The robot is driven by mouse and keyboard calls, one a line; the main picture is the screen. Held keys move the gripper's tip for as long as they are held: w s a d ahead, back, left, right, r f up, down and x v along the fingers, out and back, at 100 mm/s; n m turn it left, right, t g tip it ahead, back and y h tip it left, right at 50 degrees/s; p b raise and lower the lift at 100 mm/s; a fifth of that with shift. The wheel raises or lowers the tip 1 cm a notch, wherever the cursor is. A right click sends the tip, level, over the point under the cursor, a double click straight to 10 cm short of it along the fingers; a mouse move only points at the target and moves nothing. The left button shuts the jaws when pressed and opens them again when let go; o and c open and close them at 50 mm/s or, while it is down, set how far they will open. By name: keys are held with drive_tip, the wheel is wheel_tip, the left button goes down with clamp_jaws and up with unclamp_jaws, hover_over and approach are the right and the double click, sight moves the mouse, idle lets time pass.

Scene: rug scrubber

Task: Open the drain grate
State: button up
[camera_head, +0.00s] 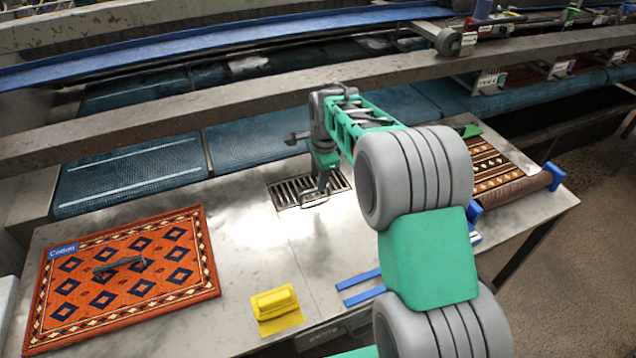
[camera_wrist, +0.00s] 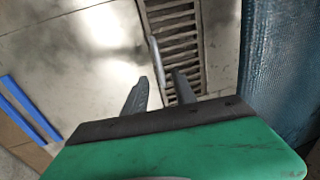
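The drain grate (camera_head: 285,193) is a slatted dark metal panel lying flat in the steel table top, near its back edge. In the wrist view the grate (camera_wrist: 172,30) runs from the top edge down behind my gripper. A thin pale bar (camera_wrist: 155,58) runs lengthwise along its left side, possibly a handle. My gripper (camera_wrist: 161,77) is open, with the bar's near end in line with the gap between the fingers. The right finger is over the slats and the left over bare metal. In the head view my gripper (camera_head: 318,190) is low over the grate; contact cannot be told.
An orange patterned rug (camera_head: 128,275) with a dark handled tool (camera_head: 118,265) lies at left. A yellow block (camera_head: 275,303) and blue strips (camera_head: 360,288) lie at the front. A partly rolled brown rug (camera_head: 515,188) is at right. A concrete beam (camera_head: 240,107) and blue mesh belt (camera_head: 130,175) are behind.

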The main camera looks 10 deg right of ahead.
drive_tip(key=f, duration=0.2)
drive_tip(key=w+f, duration=0.1)
drive_tip(key=f, duration=0.1)
drive_tip(key=shift+a+f, duration=0.1)
drive_tip(key=shift+c, duration=0.5)
clamp_jaws()
idle(0.8)
